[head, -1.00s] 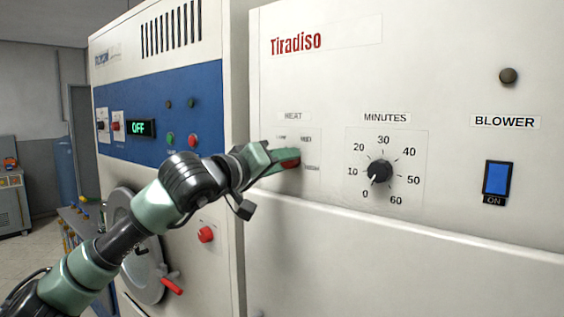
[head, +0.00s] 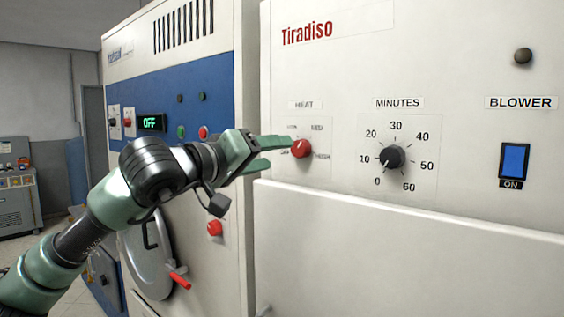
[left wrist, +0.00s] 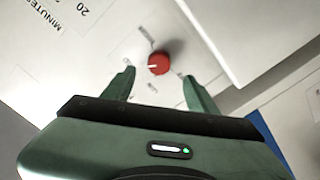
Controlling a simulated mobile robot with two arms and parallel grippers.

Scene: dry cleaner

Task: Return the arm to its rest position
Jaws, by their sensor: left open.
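My left gripper (head: 279,153) is open and empty, its two green fingers spread just left of the red heat knob (head: 301,148) on the white Tiradiso machine (head: 430,60). The fingers are apart from the knob. In the left wrist view the red knob (left wrist: 159,64) shows between and beyond the two fingertips (left wrist: 160,82), with a white pointer mark on its face. My left arm reaches in from the lower left of the head view. My right gripper is not in view.
A black minutes dial (head: 392,157) points near 10, and a blue blower switch (head: 514,161) reads ON. At left, a blue-panelled machine shows an OFF display (head: 151,122), a round door (head: 148,262) and a red-tipped handle (head: 180,281). The floor lies open at far left.

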